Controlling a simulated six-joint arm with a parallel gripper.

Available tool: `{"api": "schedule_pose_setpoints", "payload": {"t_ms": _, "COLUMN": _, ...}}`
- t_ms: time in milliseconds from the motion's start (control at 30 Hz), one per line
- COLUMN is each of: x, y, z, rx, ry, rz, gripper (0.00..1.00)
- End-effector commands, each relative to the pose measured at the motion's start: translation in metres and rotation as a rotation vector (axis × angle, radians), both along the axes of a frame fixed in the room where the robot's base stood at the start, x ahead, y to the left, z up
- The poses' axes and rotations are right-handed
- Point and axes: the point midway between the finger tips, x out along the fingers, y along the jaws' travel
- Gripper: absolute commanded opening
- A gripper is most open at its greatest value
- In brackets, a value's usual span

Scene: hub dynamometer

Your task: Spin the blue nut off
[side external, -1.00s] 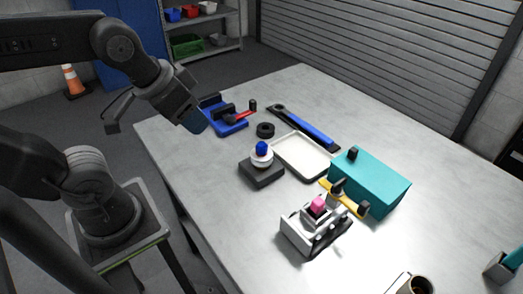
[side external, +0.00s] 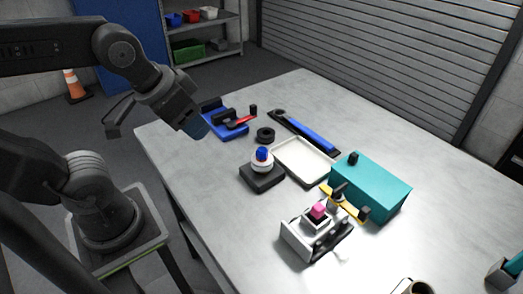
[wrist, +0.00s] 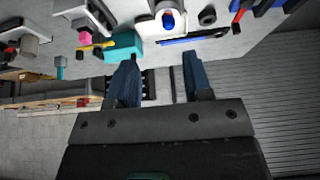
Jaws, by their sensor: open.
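The blue nut (side external: 262,153) sits on top of a white round hub (side external: 262,165), which stands on a dark square base (side external: 263,179) on the table. In the wrist view the blue nut (wrist: 168,21) shows near the top edge, with the white hub around it. My gripper (side external: 203,131) is above the table's back left corner, to the left of the nut and well apart from it. In the wrist view my gripper (wrist: 160,75) has its two blue fingers spread, with nothing between them.
A white tray (side external: 304,175) lies right of the hub. A black ring (side external: 265,134), a blue vise with a red handle (side external: 232,125) and a long blue-handled tool (side external: 305,133) lie behind. A teal box (side external: 371,187) and a grey fixture with a pink block (side external: 317,236) stand in front.

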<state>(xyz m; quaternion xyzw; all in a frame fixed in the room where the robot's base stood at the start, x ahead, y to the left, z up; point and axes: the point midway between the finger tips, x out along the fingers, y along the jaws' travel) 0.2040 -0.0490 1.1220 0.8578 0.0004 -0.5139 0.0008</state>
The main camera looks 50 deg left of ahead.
Motion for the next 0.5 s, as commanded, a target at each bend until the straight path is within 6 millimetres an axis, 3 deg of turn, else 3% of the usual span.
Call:
{"api": "schedule_pose_setpoints", "payload": {"t_ms": 167, "x": 0.015, "y": 0.001, "z": 0.001, "rx": -0.059, "ry": 0.048, "rz": 0.119, "gripper": 0.46}}
{"api": "schedule_pose_setpoints", "payload": {"t_ms": 367, "x": 0.063, "y": 0.002, "z": -0.008, "rx": -0.217, "ry": 0.185, "rz": 0.526, "gripper": 0.46}}
{"api": "schedule_pose_setpoints", "payload": {"t_ms": 500, "x": 0.101, "y": 0.004, "z": -0.025, "rx": -0.304, "ry": 0.275, "rz": 0.862, "gripper": 0.46}}
